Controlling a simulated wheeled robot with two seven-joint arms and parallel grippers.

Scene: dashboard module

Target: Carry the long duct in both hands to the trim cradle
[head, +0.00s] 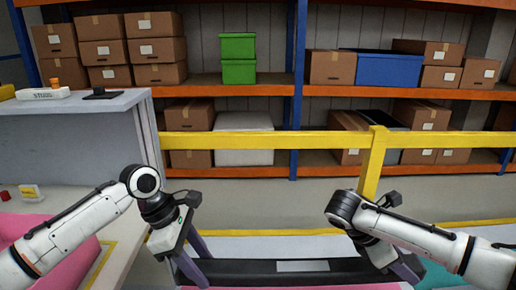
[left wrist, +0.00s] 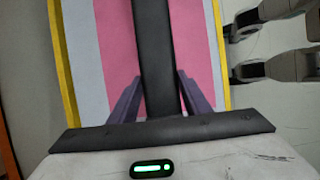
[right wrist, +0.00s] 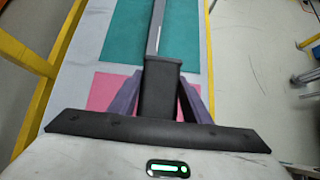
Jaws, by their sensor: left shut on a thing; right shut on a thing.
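The long duct (head: 250,270) is a black bar with a pale label, lying across the bottom of the head view. My left gripper (head: 193,266) is shut on it near its left part; the left wrist view shows the duct (left wrist: 154,50) running between the two purple-grey fingers. My right gripper (head: 402,270) is shut on it near its right part; in the right wrist view the duct (right wrist: 160,90) sits between the fingers and a narrower length runs away from them. The duct looks about level. I cannot make out the trim cradle for certain.
Pink (left wrist: 115,50) and teal (right wrist: 125,40) areas lie on a pale surface below the duct. A yellow rail (head: 280,140) stands ahead, before shelves of boxes. A grey counter (head: 75,105) is at the left, with a pink surface (head: 75,250) in front.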

